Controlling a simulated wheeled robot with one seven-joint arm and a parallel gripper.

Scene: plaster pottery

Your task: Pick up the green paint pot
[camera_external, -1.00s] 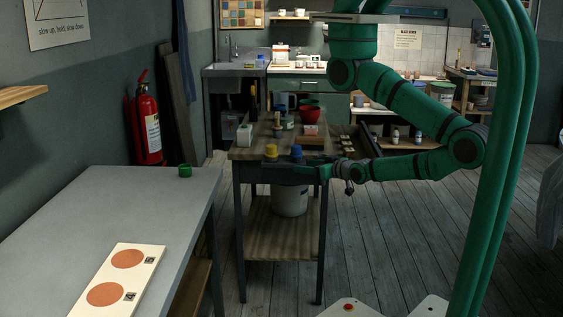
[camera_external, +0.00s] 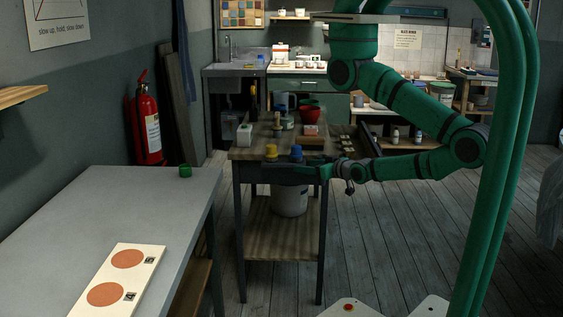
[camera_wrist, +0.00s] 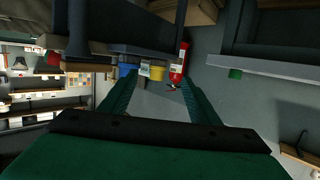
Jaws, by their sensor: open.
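The green paint pot (camera_external: 185,171) stands upright near the far right corner of the grey table at left. It also shows in the wrist view (camera_wrist: 235,74) as a small green shape at the grey edge, right of the fingers. My gripper (camera_external: 292,173) reaches left at the front edge of the wooden workbench, well to the right of the pot and apart from it. In the wrist view my gripper (camera_wrist: 158,84) has its two green fingers spread wide, with nothing between them.
Yellow (camera_external: 271,152) and blue (camera_external: 296,152) pots stand at the wooden workbench's front edge (camera_external: 245,156). A white bucket (camera_external: 289,200) sits below. A floor gap separates bench and grey table (camera_external: 120,205). A board with two orange circles (camera_external: 143,246) lies there. A fire extinguisher (camera_external: 148,125) hangs behind.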

